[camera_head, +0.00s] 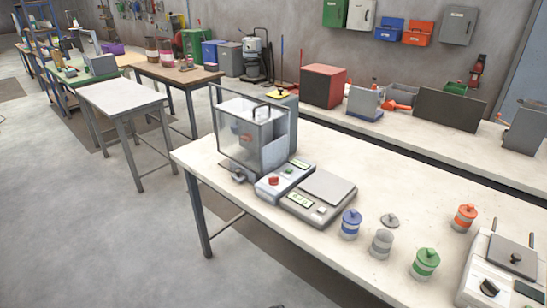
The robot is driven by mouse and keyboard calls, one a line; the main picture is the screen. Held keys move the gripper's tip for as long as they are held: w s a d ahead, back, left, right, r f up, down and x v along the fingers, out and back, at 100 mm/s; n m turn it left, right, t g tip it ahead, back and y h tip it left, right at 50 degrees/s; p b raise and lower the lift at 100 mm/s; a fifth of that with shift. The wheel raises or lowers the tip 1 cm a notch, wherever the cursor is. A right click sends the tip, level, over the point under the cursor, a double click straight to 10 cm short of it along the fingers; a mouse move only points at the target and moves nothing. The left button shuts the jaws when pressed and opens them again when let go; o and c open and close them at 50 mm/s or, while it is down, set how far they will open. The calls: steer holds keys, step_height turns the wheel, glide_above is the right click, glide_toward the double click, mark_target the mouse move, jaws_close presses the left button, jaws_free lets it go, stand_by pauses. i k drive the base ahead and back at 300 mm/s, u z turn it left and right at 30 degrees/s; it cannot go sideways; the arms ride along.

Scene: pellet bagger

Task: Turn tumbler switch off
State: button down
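A machine with a clear-walled box (240,140) and black handles stands near the left end of the near white table. A grey control box (280,183) with a red button (273,181) and a small green display sits at its front. Another grey device (500,270) stands at the right edge, partly cut off, with a black knob (489,287) and a green part (528,289) on its front. I cannot make out which small part is the tumbler switch or its position. My gripper is not in view.
A flat scale (328,188) stands beside the control box. A back bench (400,135) holds boxes. Floor at the left front (90,220) is clear.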

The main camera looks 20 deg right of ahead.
mark_target(274, 180)
steer(key=u, duration=0.15)
steer(key=k, duration=0.65)
steer(key=u, duration=0.5)
steer(key=k, duration=0.7)
steer(key=u, duration=0.65)
steer(key=i, duration=1.45)
steer(key=z, duration=0.6)
steer(key=i, duration=0.4)
steer(key=z, duration=0.2)
